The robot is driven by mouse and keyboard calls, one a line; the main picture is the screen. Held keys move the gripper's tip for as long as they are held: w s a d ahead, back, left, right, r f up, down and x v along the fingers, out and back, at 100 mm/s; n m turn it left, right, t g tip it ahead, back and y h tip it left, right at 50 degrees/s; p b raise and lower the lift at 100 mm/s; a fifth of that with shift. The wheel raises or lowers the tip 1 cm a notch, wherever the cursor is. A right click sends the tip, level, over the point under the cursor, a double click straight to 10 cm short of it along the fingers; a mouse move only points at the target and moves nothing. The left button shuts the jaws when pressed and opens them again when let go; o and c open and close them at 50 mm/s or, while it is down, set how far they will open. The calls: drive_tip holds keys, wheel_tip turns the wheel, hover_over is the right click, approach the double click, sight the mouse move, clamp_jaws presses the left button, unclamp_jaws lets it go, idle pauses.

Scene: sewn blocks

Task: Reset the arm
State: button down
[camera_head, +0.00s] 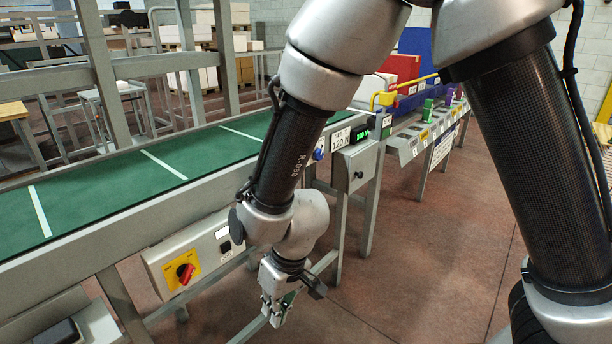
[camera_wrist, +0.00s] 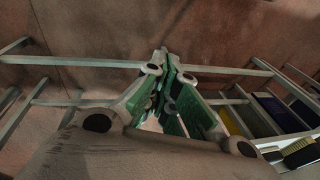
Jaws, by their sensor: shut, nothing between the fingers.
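My gripper (camera_head: 277,310) hangs low, pointing down, in front of the conveyor frame in the head view. In the wrist view my gripper (camera_wrist: 165,62) has its green-padded fingers closed together at the tips, with nothing between them. My arm reaches down from the top middle of the head view, bent at the wrist, and hides part of the conveyor's front edge.
A green conveyor belt (camera_head: 120,188) with white lines runs along the left. A yellow panel with a red switch (camera_head: 185,273) is mounted below it. A sloped rack (camera_head: 432,125) holds small coloured blocks at the back right. Open reddish floor (camera_head: 430,255) lies right of my gripper.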

drive_tip(key=w+d+r+m+h, duration=0.1)
drive_tip(key=w+d+r, duration=0.1)
drive_tip(key=d+r, duration=0.75)
drive_tip(key=w+d+r+m+h, duration=0.1)
drive_tip(key=w+d+r, duration=0.1)
drive_tip(key=d+r, duration=0.75)
drive_tip(key=s+d+r+m+t, duration=0.1)
drive_tip(key=d+r+m, duration=0.1)
drive_tip(key=d, duration=0.6)
drive_tip(key=s+d+r+m+t, duration=0.2)
drive_tip(key=d+r, duration=0.2)
drive_tip(key=d, duration=0.4)
drive_tip(key=s+d+r+m+t, duration=0.1)
drive_tip(key=s+d+r+m, duration=0.1)
drive_tip(key=d, duration=0.5)
drive_tip(key=shift+d+r+t+h, duration=0.3)
drive_tip(key=shift+d+r+t, duration=0.1)
drive_tip(key=shift+r, duration=0.25)
